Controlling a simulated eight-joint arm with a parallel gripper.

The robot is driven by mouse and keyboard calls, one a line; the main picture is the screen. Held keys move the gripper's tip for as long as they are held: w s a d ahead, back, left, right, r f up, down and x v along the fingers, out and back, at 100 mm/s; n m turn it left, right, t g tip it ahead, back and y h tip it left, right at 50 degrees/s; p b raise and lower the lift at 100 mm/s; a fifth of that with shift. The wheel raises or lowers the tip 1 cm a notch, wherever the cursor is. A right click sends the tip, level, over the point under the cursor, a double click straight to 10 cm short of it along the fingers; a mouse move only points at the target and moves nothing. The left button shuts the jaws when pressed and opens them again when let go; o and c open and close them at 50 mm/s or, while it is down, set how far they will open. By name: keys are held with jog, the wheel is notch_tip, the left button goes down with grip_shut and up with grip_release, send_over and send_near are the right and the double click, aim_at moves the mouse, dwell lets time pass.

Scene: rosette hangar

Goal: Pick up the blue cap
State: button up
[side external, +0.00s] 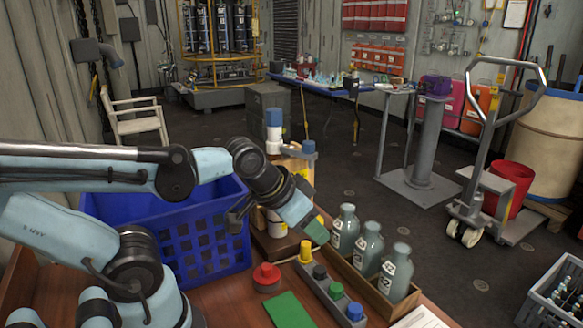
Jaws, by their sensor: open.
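The blue cap (355,312) sits at the near right end of a narrow grey strip holder (330,300), in a row with a green cap (336,291), a dark cap (320,272) and a yellow cap (306,251). My gripper (316,232) is open, with a green tip pointing down and right. It is above and behind the far end of the row, near the yellow cap and well apart from the blue cap. The gap between its fingers is hard to see from this side.
Grey bottles (371,250) stand in a wooden tray (385,302) right of the row. A blue crate (205,245) is behind at left. A red lidded piece (266,276) and green pad (289,311) lie left of the row. Blue-topped containers (274,132) stand behind my gripper.

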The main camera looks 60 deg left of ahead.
jog(key=shift+o, duration=0.6)
jog(key=s+a+r+g, duration=0.1)
jog(key=a+r+g, duration=0.1)
jog(key=a+r, duration=0.5)
jog(key=s+a+r+g, duration=0.15)
jog(key=a+r, duration=0.25)
jog(key=a, duration=0.5)
send_over(277, 217)
jog(key=a, duration=0.2)
jog(key=shift+g, duration=0.25)
jog(key=shift+s+f+x, duration=0.1)
jog(key=shift+s+x, duration=0.3)
jog(key=shift+x, duration=1.45)
jog(key=shift+s+f+x, duration=0.15)
jog(key=shift+s+x, duration=0.3)
jog(key=shift+x, duration=1.45)
jog(key=shift+s+f+x, duration=0.1)
jog(key=shift+s+x, duration=0.3)
jog(key=shift+x, duration=1.45)
jog(key=c, duration=0.8)
